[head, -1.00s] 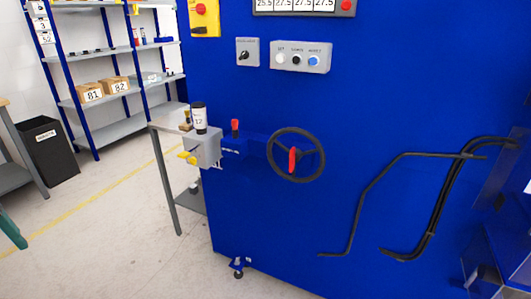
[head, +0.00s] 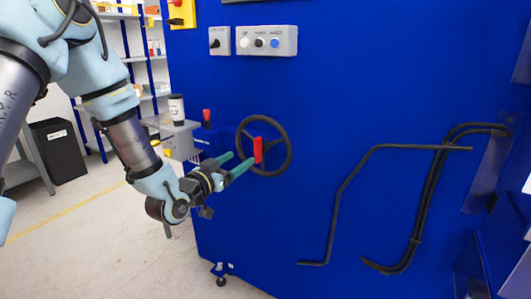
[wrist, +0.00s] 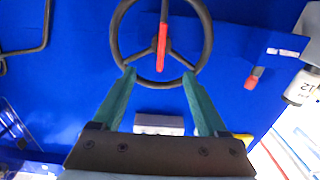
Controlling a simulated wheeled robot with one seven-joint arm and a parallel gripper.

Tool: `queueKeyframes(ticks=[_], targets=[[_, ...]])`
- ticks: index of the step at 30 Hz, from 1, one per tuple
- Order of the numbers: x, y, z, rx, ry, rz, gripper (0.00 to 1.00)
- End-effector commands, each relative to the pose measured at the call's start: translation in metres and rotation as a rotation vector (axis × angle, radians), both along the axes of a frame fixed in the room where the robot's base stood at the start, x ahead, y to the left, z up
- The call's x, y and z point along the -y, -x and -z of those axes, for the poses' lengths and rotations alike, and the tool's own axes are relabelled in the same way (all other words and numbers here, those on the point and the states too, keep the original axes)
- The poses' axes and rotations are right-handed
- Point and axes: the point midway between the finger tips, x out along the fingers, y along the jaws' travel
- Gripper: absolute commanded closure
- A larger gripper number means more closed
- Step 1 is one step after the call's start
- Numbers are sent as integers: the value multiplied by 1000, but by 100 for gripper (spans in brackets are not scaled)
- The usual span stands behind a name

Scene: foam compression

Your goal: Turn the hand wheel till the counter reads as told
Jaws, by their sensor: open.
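The black hand wheel (head: 288,150) stands on the blue machine panel, with a red handle (head: 257,150) on it. In the wrist view the wheel (wrist: 207,42) is ahead of my gripper, and its red handle (wrist: 162,48) lies between the lines of the fingers. My gripper (head: 241,158) is open and empty, its green fingers pointing at the wheel. In the wrist view my gripper (wrist: 160,74) has its tips at the rim's near side; I cannot tell whether they touch. No readable counter shows now.
A grey button box (head: 267,41) and a switch box (head: 219,41) sit above the wheel. A red lever (head: 206,116) and a labelled black-topped container (head: 177,108) are to its left. Bent black bars (head: 345,180) stand out at right. A dark bin (head: 54,145) is at far left.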

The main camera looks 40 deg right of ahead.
Motion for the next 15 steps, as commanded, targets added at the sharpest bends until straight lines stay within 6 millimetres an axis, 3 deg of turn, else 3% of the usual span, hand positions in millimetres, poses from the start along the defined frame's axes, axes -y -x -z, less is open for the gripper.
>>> queueKeyframes(ticks=[15], targets=[[80,-21,-4,1,2,-1,24]])
